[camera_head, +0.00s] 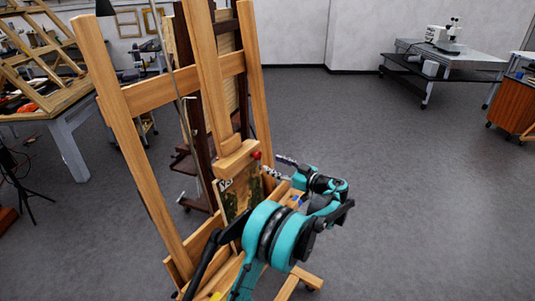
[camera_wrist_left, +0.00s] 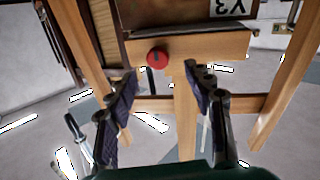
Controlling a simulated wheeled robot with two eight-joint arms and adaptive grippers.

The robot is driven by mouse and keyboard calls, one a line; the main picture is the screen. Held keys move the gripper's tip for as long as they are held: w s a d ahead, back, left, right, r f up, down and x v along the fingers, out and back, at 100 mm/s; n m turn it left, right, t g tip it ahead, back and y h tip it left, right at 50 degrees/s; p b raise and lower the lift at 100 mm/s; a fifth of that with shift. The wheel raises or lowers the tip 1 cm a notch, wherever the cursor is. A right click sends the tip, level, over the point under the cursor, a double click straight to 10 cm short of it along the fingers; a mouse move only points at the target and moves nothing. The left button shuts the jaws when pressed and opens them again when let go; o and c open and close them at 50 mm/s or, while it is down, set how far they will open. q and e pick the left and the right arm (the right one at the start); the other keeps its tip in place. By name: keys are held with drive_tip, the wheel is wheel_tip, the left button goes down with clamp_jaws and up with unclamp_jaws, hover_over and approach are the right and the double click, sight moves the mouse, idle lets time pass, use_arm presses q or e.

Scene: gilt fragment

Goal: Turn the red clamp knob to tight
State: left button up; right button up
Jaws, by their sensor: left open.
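The red clamp knob (camera_head: 256,155) is a small round knob at the right end of a wooden clamp block (camera_head: 236,160) on the easel. In the left wrist view the knob (camera_wrist_left: 157,58) shows a dark mark on its face. My left gripper (camera_head: 278,167) is open beside the knob, to its right in the head view. In the left wrist view the two dark fingers (camera_wrist_left: 160,72) stand apart, with the knob showing between and just beyond their tips. I cannot tell whether they touch it. My right gripper is not in view.
The wooden easel (camera_head: 203,86) has tall posts and crossbars close to my arm. A small painted panel (camera_head: 231,204) rests below the clamp block. A worktable (camera_head: 66,137) stands at left, a metal table (camera_head: 455,61) at far right. The floor at right is clear.

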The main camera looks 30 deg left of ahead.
sight(259, 156)
use_arm(q)
drive_tip(key=shift+n+y, duration=0.4)
drive_tip(key=shift+n, duration=0.1)
drive_tip(key=x, duration=0.7)
drive_tip(key=shift+w+a, duration=0.2)
drive_tip(key=shift+w, duration=0.1)
drive_tip(key=c, duration=1.1)
